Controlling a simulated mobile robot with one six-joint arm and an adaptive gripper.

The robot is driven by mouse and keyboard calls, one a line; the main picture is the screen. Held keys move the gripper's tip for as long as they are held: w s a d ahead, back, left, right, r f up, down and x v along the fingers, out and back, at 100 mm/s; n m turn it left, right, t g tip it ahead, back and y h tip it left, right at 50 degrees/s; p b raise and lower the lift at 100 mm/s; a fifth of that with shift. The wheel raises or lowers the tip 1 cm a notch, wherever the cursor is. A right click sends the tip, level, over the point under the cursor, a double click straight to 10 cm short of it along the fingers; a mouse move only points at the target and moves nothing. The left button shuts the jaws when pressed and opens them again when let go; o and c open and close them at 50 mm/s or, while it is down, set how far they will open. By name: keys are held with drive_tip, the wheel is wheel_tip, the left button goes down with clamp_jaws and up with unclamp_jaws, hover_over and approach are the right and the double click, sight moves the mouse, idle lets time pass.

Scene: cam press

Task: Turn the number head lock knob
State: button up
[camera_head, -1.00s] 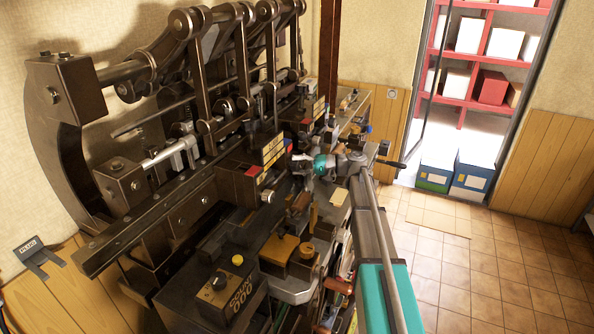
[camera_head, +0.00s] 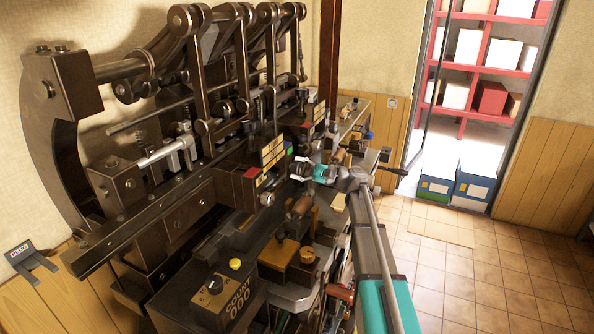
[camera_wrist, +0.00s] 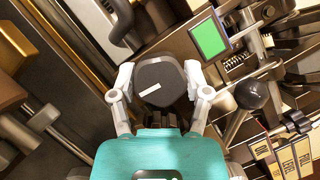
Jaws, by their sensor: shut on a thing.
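In the wrist view, a dark grey rounded knob (camera_wrist: 160,82) with a short white mark on its face sits between the two pale fingers of my gripper (camera_wrist: 160,90). The fingers press on its left and right sides. The white mark is tilted, its right end higher. No label naming the knob can be read. In the head view, my gripper (camera_head: 298,170) with its teal wrist is at the front of the machine, beside a block of coloured keys (camera_head: 273,150). The knob is too small and hidden to make out there.
A green square (camera_wrist: 209,37) and a black ball-ended lever (camera_wrist: 252,94) are close right of the knob. A counter box (camera_head: 225,298) with a yellow button and a brown block (camera_head: 285,255) stand nearer. The tiled floor (camera_head: 470,280) on the right is clear.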

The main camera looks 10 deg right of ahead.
drive_tip(key=shift+w, duration=0.1)
drive_tip(key=o, duration=1.1)
drive_tip(key=shift+o, duration=0.2)
